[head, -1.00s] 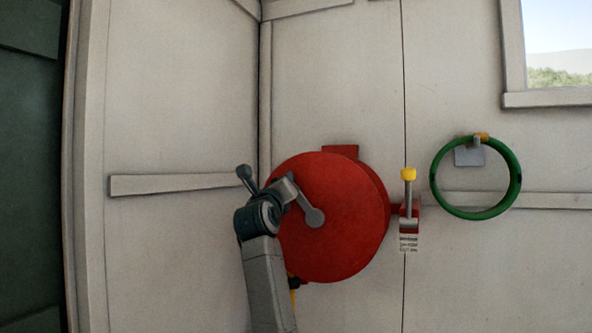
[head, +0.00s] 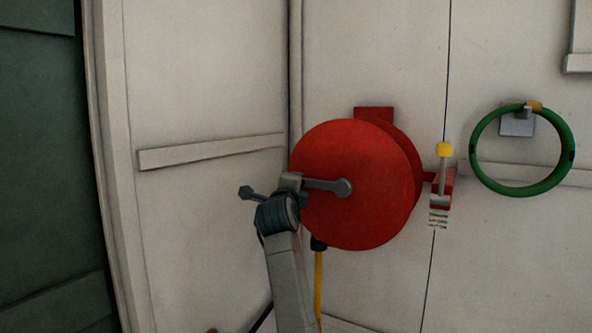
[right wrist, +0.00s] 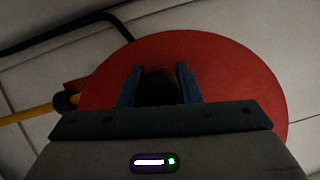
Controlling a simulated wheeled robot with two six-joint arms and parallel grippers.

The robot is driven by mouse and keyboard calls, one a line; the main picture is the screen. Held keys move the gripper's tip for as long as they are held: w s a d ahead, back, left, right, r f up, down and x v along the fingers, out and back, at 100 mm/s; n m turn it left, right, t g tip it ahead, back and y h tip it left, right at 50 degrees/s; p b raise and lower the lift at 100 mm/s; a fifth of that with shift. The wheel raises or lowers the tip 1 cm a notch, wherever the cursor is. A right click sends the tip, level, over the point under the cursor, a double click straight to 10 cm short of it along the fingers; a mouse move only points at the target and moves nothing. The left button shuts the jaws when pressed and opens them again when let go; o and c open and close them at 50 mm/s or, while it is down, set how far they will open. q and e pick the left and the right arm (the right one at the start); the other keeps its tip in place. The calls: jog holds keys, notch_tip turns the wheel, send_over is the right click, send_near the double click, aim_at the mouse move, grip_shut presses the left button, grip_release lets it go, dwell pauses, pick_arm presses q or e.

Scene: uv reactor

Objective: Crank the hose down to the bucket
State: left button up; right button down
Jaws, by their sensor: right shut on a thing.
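A round red hose reel (head: 350,215) is mounted on the pale wall, and it fills much of the right wrist view (right wrist: 235,80). Its grey crank arm (head: 322,184) runs from the hub leftward, nearly level. My right gripper (head: 288,198) is at the crank's outer end, partly hidden by its own wrist. In the right wrist view, its fingers (right wrist: 158,82) close around the dark crank handle (right wrist: 157,90). A yellow hose (head: 318,280) hangs down from a black fitting (head: 318,244) under the reel. Its lower end is out of view. No bucket can be made out. My left gripper is out of view.
A lever with a yellow knob (head: 444,150) stands on a red bracket right of the reel. A green ring (head: 478,165) hangs on a wall hook farther right. A wall rail (head: 210,152) is at left. The wall between is bare.

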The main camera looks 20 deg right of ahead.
jog(key=shift+f+n+p, duration=0.35)
jog(key=shift+f+n, duration=0.15)
jog(key=shift+f, duration=0.05)
jog(key=c, duration=1.1)
grip_release()
jog(key=shift+o, duration=0.2)
jog(key=shift+s+a+f+b, duration=0.15)
jog(key=shift+s+b, duration=0.15)
jog(key=b+v, duration=0.4)
jog(key=v, duration=0.6)
jog(key=shift+r+b, duration=0.3)
jog(key=shift+b, duration=0.1)
